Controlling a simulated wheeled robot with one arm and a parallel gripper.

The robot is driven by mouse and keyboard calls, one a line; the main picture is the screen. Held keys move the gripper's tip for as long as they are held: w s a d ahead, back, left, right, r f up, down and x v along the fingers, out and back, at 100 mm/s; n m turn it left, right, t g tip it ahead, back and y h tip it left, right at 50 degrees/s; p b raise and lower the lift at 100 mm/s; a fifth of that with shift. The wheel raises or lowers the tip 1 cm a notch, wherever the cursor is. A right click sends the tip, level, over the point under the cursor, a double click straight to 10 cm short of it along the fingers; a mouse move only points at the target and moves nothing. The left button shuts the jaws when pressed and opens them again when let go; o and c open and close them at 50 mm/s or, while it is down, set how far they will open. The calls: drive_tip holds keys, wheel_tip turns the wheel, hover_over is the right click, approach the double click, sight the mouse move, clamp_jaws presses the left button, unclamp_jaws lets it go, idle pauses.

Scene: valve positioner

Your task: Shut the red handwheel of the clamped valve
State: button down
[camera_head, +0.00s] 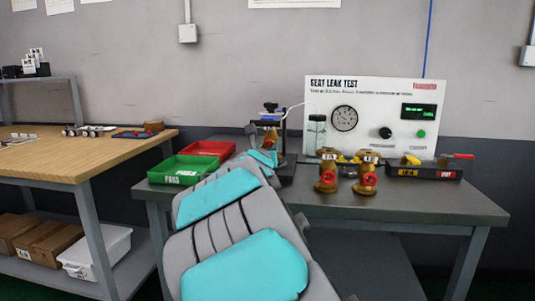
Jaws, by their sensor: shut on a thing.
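The clamped valve stands in a dark test clamp (284,142) at the left of the grey bench, with a little of its yellowish body (271,124) showing. My grey and cyan arm reaches up from the bottom to this valve. My gripper (266,142) is at the valve, small and mostly covered by my own wrist. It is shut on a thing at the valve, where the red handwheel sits. The handwheel itself and the fingertips are hidden, so its turn cannot be read.
Two brass valves with red handwheels (326,172) (367,176) stand right of the clamp. Behind are a jar (316,134) and the seat leak test panel (376,92). Green (183,170) and red (207,149) trays lie left. A dark tool box (425,172) is at right; the front right bench is clear.

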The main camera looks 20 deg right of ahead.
drive_tip(key=m+b, duration=0.1)
drive_tip(key=b, duration=0.1)
drive_tip(key=m+b, duration=0.1)
drive_tip(key=shift+d+f+b, duration=0.1)
drive_tip(key=shift+f+b, duration=0.25)
drive_tip(key=shift+f, duration=0.05)
drive_tip(key=shift+r+m+b, duration=0.15)
drive_tip(key=shift+m+b, duration=0.15)
drive_tip(key=shift+m, duration=0.2)
drive_tip(key=m+b, duration=0.2)
drive_tip(key=m, duration=0.2)
drive_tip(key=shift+r+m+b, duration=0.15)
drive_tip(key=shift+m+b, duration=0.5)
drive_tip(key=shift+m, duration=1.55)
drive_tip(key=shift+c, duration=2.2)
unclamp_jaws()
